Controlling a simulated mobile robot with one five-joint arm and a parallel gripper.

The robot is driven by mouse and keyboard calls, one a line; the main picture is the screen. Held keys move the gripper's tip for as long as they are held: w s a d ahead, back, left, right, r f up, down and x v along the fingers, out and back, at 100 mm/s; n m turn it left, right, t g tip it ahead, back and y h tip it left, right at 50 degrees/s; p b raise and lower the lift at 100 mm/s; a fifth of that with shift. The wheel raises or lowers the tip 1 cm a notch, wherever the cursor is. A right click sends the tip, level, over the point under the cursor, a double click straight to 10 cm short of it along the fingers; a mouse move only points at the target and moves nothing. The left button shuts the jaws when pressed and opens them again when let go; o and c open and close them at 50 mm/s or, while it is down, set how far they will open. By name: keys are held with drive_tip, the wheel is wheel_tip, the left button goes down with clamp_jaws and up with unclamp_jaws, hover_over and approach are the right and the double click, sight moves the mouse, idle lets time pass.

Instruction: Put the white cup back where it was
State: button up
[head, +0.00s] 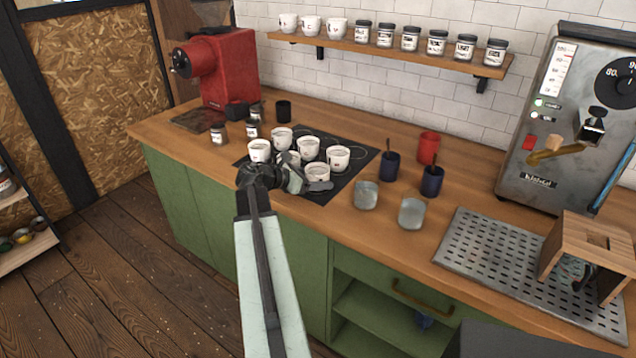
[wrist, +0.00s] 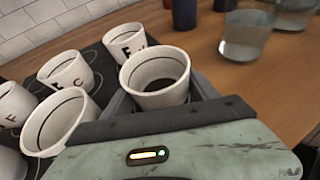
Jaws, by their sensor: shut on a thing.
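My gripper (head: 305,187) is shut on a white cup (head: 317,171) at the front edge of the black mat (head: 361,161). In the wrist view the held white cup (wrist: 157,82) stands roughly upright between the two fingers, with something dark inside. I cannot tell whether its base touches the mat. Several similar white cups stand on the mat, among them one at the right (head: 338,158), one behind the held cup (head: 308,147) and one at the left (head: 259,150). Some show dark letters in the wrist view. My gripper partly hides the cup beside the held one (head: 288,161).
Two clear glasses (head: 366,195) (head: 411,213) and two navy cups (head: 390,166) (head: 432,181) stand right of the mat, with a red cup (head: 428,147) behind. Small jars (head: 219,134) stand at the left. A perforated metal tray (head: 490,262) lies at the right.

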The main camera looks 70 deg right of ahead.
drive_tip(key=shift+f, duration=0.15)
drive_tip(key=o, duration=1.8)
drive_tip(key=shift+r, duration=0.35)
drive_tip(key=p+v, duration=0.4)
drive_tip(key=v, duration=0.8)
drive_tip(key=shift+f+p, duration=0.15)
drive_tip(key=shift+p, duration=0.2)
